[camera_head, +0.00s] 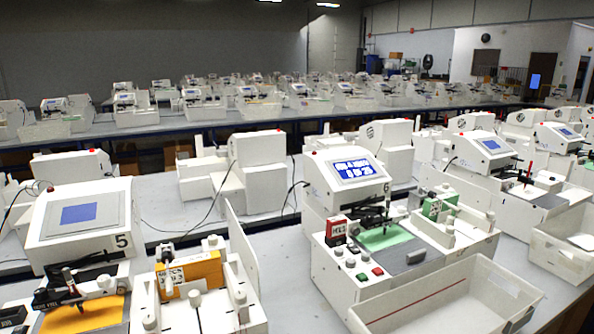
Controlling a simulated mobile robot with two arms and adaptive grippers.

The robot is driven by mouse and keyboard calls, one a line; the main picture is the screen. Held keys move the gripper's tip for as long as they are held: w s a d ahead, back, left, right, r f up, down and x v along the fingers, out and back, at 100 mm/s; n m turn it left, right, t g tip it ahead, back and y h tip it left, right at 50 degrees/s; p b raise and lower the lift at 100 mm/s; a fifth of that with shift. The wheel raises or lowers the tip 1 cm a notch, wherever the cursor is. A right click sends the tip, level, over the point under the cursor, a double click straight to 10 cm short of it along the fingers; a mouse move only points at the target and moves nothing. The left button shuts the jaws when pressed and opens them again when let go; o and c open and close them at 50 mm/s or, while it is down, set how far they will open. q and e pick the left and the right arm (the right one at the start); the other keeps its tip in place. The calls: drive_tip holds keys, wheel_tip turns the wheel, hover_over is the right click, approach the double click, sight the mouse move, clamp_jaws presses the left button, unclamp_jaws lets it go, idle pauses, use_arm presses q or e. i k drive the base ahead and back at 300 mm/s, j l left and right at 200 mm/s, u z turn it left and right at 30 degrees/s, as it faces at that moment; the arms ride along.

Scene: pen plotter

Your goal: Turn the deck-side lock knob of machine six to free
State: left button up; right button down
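Machine six (318,182), a white pen plotter with a "6" on its side and a lit blue screen (356,169), stands right of centre. Its deck holds a green sheet (384,238) under a dark pen carriage (386,212). Small pale knobs (350,262) sit at the deck's front left, near a red button (377,271) and a green button (362,277). Larger white knobs stand on the right part of the deck, one of them a tall post (450,232). I cannot tell which is the deck-side lock knob or how it is turned. Neither gripper is in view.
An open white bin (440,300) stands in front of machine six. A red-and-white box (336,230) and a green box (438,206) sit on its deck. Machine five (80,222) with an orange block (190,273) is at left. Bare grey table (290,262) lies between them.

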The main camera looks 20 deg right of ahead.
sight(450, 229)
drive_tip(key=z, duration=1.5)
drive_tip(key=i+l, duration=0.1)
drive_tip(key=l, duration=0.2)
drive_tip(key=i+l, duration=0.15)
drive_tip(key=l, duration=0.1)
